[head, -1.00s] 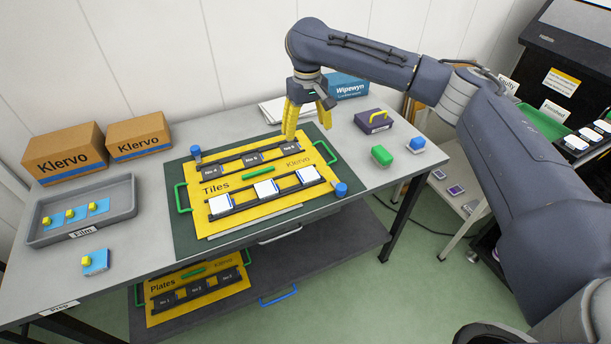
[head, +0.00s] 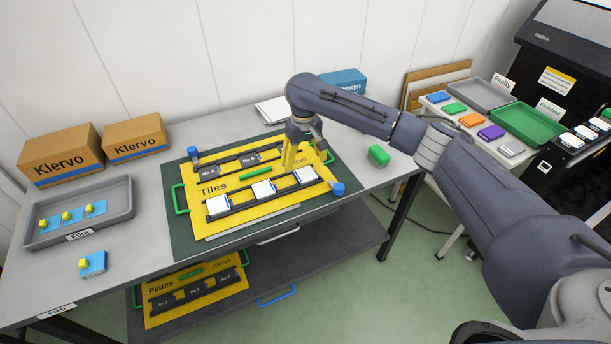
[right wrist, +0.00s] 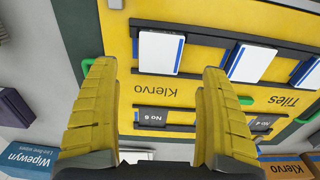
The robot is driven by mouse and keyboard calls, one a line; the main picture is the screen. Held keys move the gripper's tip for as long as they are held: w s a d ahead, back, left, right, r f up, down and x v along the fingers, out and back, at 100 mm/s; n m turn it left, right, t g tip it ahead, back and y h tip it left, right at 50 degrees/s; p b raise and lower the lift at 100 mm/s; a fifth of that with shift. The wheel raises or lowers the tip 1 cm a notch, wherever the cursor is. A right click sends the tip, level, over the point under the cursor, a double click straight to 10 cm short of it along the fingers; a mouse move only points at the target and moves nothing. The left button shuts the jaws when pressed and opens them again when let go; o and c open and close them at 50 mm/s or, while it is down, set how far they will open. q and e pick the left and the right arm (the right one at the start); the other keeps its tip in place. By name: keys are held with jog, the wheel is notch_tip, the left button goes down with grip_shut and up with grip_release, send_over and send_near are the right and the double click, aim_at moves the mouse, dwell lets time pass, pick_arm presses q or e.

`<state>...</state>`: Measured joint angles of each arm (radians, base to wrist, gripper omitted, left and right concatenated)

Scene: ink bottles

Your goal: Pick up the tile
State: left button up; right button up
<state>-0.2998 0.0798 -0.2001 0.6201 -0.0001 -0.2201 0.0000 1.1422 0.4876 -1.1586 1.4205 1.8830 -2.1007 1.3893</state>
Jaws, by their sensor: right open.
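Three white tiles with blue edges lie in the front black rack of the yellow Tiles board: a left tile (head: 218,206), a middle tile (head: 263,190) and a right tile (head: 305,176). My right gripper (head: 302,158) is open and empty, pointing down over the board's right end, just behind the right tile. In the right wrist view, my right gripper (right wrist: 158,70) has its yellow fingers apart, with the right tile (right wrist: 160,52) lined up between and just past the tips. The middle tile (right wrist: 250,63) is to the side. My left gripper is not in view.
The yellow board (head: 235,178) has a back rack with numbered dark slots and green side handles. Blue knobs (head: 338,188) stand at its corners. A green block (head: 379,154) sits to the right. A grey film tray (head: 80,215) and cartons (head: 60,155) are at left.

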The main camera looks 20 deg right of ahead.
aim_at(304, 172)
jog(key=shift+f, duration=2.6)
jog(key=shift+c, duration=0.2)
jog(key=c, duration=1.3)
